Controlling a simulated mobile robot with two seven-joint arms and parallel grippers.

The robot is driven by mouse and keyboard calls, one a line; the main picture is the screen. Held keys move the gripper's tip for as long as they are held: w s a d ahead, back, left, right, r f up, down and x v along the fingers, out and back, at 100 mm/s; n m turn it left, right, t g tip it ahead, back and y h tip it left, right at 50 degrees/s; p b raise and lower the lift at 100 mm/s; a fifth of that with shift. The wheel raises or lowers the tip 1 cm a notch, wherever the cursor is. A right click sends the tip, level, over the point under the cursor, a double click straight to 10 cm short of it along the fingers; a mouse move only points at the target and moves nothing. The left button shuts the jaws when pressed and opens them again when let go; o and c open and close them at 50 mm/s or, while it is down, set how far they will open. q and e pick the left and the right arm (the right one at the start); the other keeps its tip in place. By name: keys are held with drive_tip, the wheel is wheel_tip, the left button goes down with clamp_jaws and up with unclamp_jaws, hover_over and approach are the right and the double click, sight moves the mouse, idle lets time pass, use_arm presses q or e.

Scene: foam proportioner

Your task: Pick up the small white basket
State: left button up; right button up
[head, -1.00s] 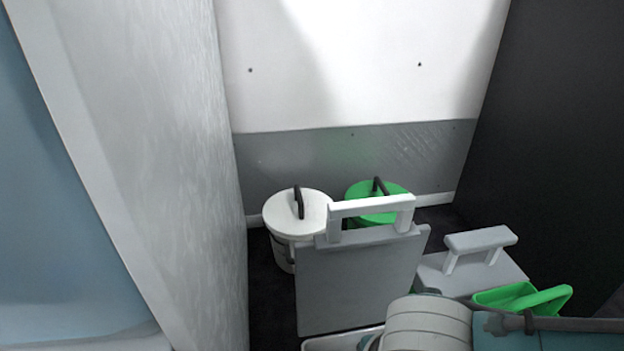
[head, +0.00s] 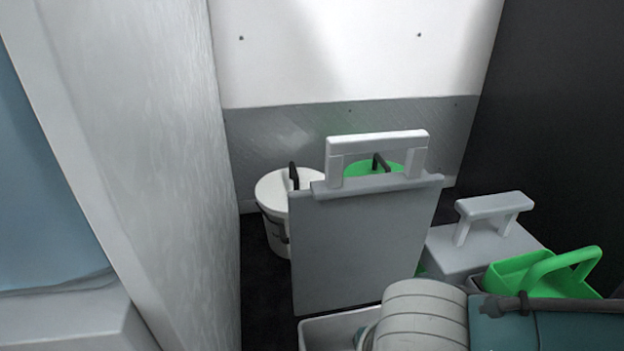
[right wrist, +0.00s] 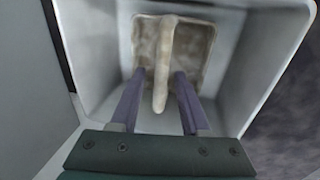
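The small white basket (head: 322,333) shows only in part at the bottom of the head view, with my right arm over its right side. The right wrist view looks down into what appears to be the same white basket (right wrist: 240,60). A pale upright handle (right wrist: 168,60) crosses its middle, above a dirty-looking beige bottom. My right gripper (right wrist: 160,75) is open, with its two purple fingers inside the basket, one on each side of the handle. I cannot tell whether either finger touches it. My left gripper is not in view.
A grey panel with a white handle (head: 365,250) stands just behind the basket. A grey box with a handle (head: 480,245) and a green basket (head: 520,272) are to the right. A white bucket (head: 270,205) and a green lid (head: 365,172) are behind. A pale wall (head: 150,180) bounds the left.

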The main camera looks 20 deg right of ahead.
clamp_jaws()
idle(1.2)
